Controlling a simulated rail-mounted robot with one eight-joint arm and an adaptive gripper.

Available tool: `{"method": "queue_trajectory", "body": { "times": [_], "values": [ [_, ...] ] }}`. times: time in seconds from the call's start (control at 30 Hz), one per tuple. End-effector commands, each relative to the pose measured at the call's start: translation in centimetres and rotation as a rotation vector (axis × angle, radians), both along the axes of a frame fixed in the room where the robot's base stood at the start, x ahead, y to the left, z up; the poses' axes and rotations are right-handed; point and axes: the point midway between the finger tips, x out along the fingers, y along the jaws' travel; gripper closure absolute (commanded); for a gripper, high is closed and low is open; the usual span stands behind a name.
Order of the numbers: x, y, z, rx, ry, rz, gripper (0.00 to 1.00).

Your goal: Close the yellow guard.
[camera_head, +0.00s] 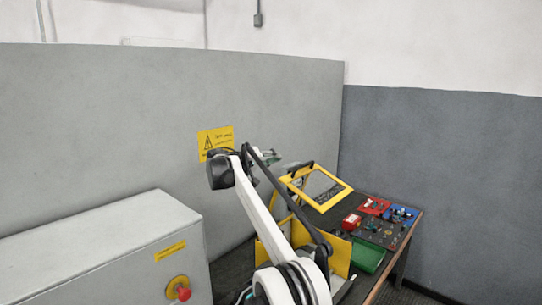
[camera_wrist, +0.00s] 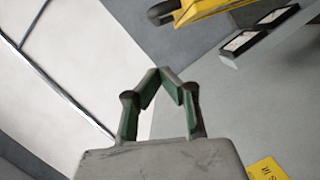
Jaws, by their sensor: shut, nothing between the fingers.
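The yellow guard (camera_head: 300,195) is a yellow frame around a window, with a dark handle on its upper edge. In the head view it stands raised and tilted at the left end of the dark workbench. A yellow part with a dark end, likely the guard (camera_wrist: 205,8), shows at the top of the wrist view. My gripper (camera_wrist: 161,76) is shut and empty, its green-lined fingertips together. In the head view my gripper (camera_head: 268,157) is left of the guard, near the grey wall, apart from it. My arm hides part of the area below the guard.
The workbench (camera_head: 405,255) carries a red box (camera_head: 351,221), red and blue trays, a panel of knobs (camera_head: 383,231) and a green box (camera_head: 368,256). Yellow panels (camera_head: 338,258) stand below the guard. A grey cabinet (camera_head: 120,250) with a red button is at left.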

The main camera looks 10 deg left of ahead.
Motion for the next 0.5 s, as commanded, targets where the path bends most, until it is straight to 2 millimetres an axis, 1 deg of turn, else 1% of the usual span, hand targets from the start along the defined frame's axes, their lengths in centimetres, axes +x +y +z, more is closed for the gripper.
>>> {"method": "queue_trajectory", "body": {
  "times": [0.03,0.23,0.5],
  "values": [
    [0.5,-0.5,0.4,0.000,0.000,-0.001,1.00],
    [1.9,-1.9,0.1,0.000,0.000,-0.001,1.00],
    [3.1,-2.9,-0.1,0.000,0.000,0.001,1.00]
  ]
}}
